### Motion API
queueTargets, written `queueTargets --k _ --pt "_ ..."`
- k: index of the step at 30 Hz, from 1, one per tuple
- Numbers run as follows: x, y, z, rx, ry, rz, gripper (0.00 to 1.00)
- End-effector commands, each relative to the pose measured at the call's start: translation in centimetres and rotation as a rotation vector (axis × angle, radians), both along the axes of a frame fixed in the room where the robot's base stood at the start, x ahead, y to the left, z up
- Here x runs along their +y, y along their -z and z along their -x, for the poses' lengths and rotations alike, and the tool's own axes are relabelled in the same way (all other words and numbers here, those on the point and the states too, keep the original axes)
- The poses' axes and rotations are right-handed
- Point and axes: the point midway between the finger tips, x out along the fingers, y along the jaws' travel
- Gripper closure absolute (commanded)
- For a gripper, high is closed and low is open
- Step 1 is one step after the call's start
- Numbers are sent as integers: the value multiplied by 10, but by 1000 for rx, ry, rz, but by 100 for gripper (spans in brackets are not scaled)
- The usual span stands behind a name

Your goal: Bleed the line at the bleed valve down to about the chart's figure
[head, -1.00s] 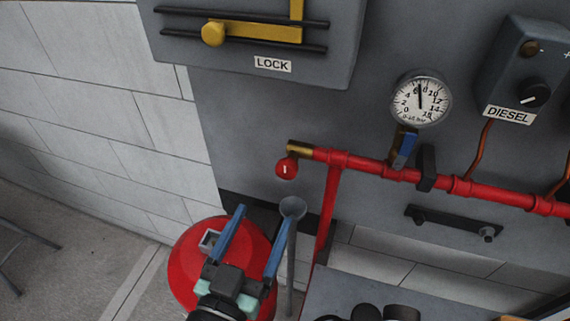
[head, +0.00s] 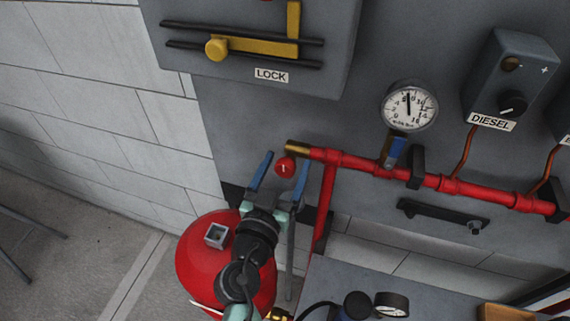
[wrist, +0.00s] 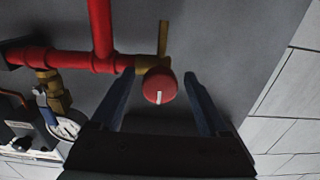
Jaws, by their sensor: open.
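The bleed valve has a round red knob (head: 285,168) with a white mark, at the left end of the red pipe (head: 440,183), by a brass fitting (head: 299,148). My gripper (head: 282,172) is open, its blue fingers on either side of the knob in the head view. In the wrist view the knob (wrist: 160,86) shows between the open fingers (wrist: 158,95), with a gap on each side. The pressure gauge (head: 409,106) has its needle pointing nearly straight up, around 8. A blue-handled valve (head: 395,152) sits below it. No chart is readable in view.
A red tank (head: 200,268) stands below my arm. The yellow lock bar (head: 262,47) is above left, and the diesel switch box (head: 509,78) is at the right. A grey bench (head: 330,272) at the bottom carries a small gauge (head: 391,304).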

Motion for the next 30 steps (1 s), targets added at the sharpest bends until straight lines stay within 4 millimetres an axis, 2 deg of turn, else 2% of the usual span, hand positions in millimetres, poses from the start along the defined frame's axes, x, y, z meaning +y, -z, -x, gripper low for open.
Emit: queueTargets --k 4,17,30 --pt "0 0 0 0 0 0 23" --pt "0 0 0 0 0 0 100" --pt "0 1 1 27 0 84 100"
